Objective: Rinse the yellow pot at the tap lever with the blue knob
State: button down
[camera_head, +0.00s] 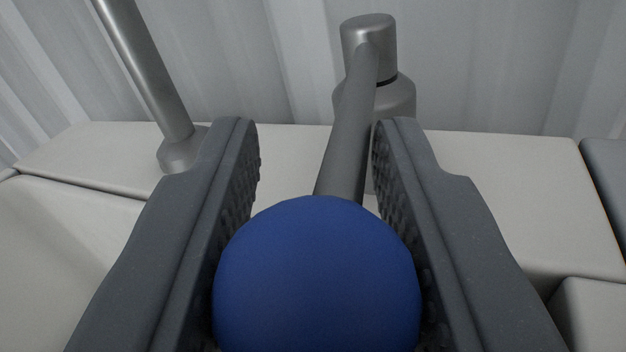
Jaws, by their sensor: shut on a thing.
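The blue knob (316,272) sits large at the bottom middle, between the two dark grey fingers of my gripper (316,165). My gripper is shut on the knob, with the textured inner pads against its left and right sides. The grey tap lever (346,150) runs from behind the knob up and away to the metal tap body (372,60) at the back. The yellow pot is not in view.
A metal spout pipe (150,75) rises from the pale counter (85,143) at the left. A basin edge (60,215) lies at lower left. A corrugated light wall (250,60) stands close behind. Pale counter (510,200) extends to the right.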

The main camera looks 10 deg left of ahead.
jog(key=shift+d, duration=0.15)
jog(key=c, duration=1.1)
grip_release()
jog(key=shift+w, duration=0.1)
jog(key=s+p, duration=0.1)
jog(key=s, duration=0.6)
jog(key=shift+s+d, duration=0.2)
jog(key=shift+d, duration=0.05)
